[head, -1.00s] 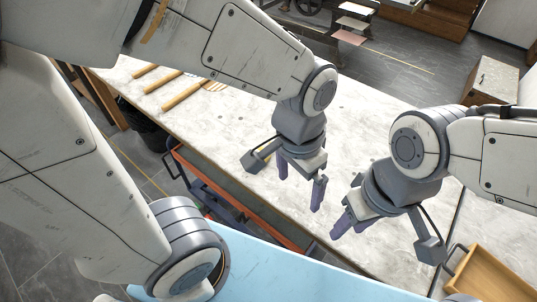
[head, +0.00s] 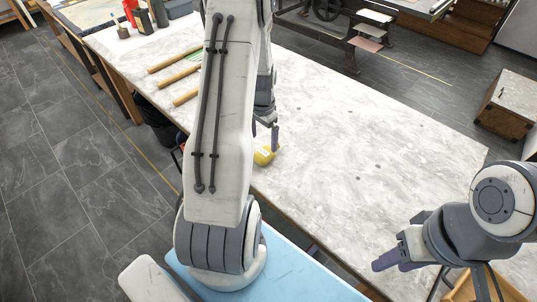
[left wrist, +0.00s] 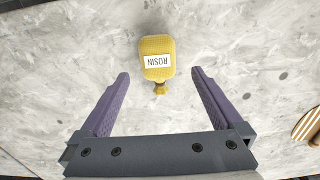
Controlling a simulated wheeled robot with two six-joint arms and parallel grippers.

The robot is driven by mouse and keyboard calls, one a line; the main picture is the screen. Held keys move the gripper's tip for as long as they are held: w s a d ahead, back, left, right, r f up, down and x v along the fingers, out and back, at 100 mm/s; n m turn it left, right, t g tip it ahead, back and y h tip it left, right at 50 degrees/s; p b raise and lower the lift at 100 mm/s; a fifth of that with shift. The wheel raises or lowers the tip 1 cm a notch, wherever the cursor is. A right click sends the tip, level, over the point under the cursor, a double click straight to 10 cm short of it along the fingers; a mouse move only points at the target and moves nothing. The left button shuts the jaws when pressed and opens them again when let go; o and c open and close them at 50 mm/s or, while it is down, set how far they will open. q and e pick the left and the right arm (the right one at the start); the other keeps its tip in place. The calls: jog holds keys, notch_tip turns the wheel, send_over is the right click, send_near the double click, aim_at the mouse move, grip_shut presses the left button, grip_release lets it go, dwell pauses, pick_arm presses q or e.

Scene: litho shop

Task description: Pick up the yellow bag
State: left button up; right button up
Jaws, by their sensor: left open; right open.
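The yellow bag (left wrist: 157,47) lies on the pale stone table top, with a white label reading ROSIN and a narrow tied neck toward my gripper in the left wrist view. In the head view the yellow bag (head: 264,156) shows near the table's front edge, partly hidden by my left arm. My left gripper (left wrist: 159,85) is open and empty, its fingers to either side of the bag's neck line and short of the bag's body. In the head view my left gripper (head: 265,130) is just above the bag. My right gripper (head: 390,262) is open at the lower right, away from the bag.
Several wooden-handled tools (head: 175,75) lie on the table to the left of my left arm. A red bottle (head: 130,10) and dark containers stand at the far left end. A wooden tray (head: 480,288) is at the lower right. The table's middle (head: 360,130) is clear.

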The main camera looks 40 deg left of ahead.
aim_at(265, 151)
pick_arm(q)
jog(key=shift+f, duration=0.9)
jog(key=shift+w+d+f+p, duration=0.15)
jog(key=shift+f+p, duration=0.55)
jog(key=shift+f, duration=2)
jog(key=c, duration=1.5)
jog(key=shift+r, duration=0.1)
jog(key=shift+r, duration=0.6)
notch_tip(265, 151, up, 3)
jog(key=shift+f+b, duration=0.1)
jog(key=shift+b, duration=0.45)
jog(key=d+r, duration=0.2)
jog(key=d, duration=0.2)
jog(key=d+r+b, duration=0.1)
jog(key=d+r, duration=0.1)
jog(key=d, duration=0.2)
jog(key=d+r, duration=0.3)
jog(key=shift+d+b, duration=0.35)
jog(key=shift+d, duration=0.05)
